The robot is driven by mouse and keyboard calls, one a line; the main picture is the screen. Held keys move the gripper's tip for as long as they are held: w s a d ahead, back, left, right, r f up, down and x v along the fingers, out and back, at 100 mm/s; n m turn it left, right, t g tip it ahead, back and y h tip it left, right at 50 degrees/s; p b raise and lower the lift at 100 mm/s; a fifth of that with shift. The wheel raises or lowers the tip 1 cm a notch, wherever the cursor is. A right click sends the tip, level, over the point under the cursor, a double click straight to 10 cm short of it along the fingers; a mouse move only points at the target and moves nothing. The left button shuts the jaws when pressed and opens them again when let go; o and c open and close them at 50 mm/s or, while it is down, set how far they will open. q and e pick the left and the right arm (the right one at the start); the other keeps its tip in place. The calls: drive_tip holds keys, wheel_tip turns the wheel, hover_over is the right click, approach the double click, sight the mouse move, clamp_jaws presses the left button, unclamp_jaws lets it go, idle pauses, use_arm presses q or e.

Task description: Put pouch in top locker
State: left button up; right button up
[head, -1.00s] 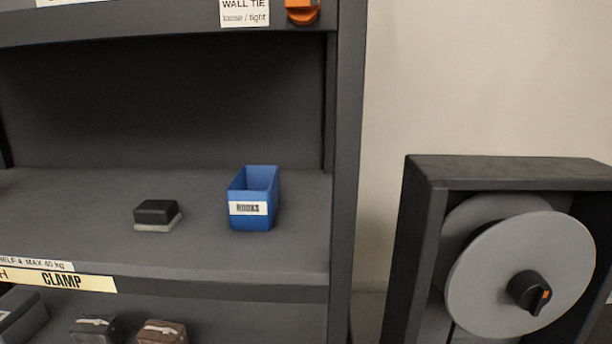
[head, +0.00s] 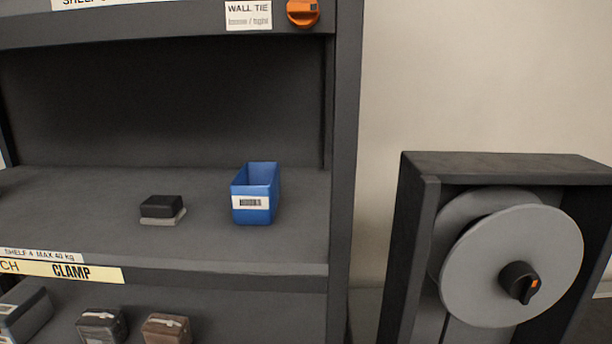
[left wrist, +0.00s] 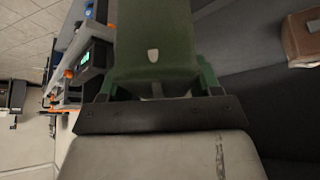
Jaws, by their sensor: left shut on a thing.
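In the left wrist view, a green pouch (left wrist: 152,38) with a small pale mark fills the upper middle. My left gripper (left wrist: 153,88) is shut on it; the exact contact at the fingertips is hard to make out. Neither gripper shows in the head view, and my right gripper is in no view. I cannot make out a top locker in either view.
A dark shelf rack (head: 344,190) fills the left of the head view. Its middle shelf holds a blue bin (head: 252,205) and a small black-topped block (head: 161,207). Brown (head: 167,330) and dark grey (head: 101,325) items sit below. A reel stand (head: 412,250) is right.

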use_arm(q)
drive_tip(key=w+a+r+n+t+y, duration=0.1)
drive_tip(key=w+a+r+n+y, duration=0.1)
drive_tip(key=w+n, duration=0.4)
drive_tip(key=shift+a+r+n+y, duration=0.3)
drive_tip(key=shift+r+n+y, duration=0.1)
drive_tip(key=shift+n+y, duration=0.55)
